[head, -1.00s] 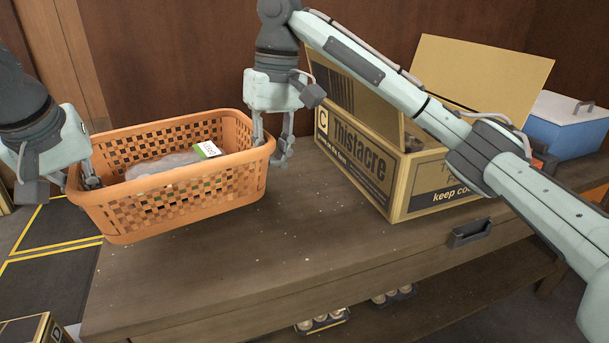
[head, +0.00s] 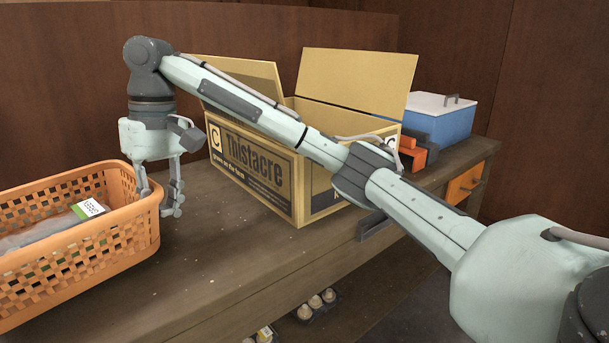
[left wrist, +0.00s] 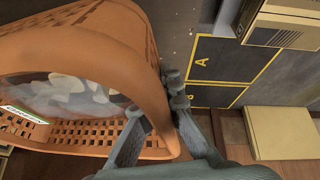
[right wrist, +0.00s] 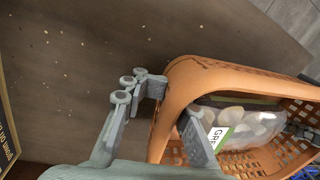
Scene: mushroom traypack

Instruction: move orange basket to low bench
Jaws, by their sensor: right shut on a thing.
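The orange basket (head: 105,250), with square holes in its walls, is at the left edge of the head view, partly cut off. It holds a clear bag with pale contents and a white-green label. My right gripper (head: 160,195) is shut on its right rim, one finger inside and one outside; the grip also shows in the right wrist view (right wrist: 168,106). My left gripper (left wrist: 158,112) straddles the opposite rim in the left wrist view and looks closed on it; it is outside the head view. I cannot tell whether the basket touches the tabletop, or which surface is the low bench.
The brown table (head: 235,265) has bare room in front of an open Thistacre carton (head: 250,165). A blue cooler (head: 440,115) stands behind it. Punnets (head: 318,303) sit below. Yellow-lined dark floor mats (left wrist: 215,60) and a pale box (left wrist: 280,132) lie beyond the basket's left end.

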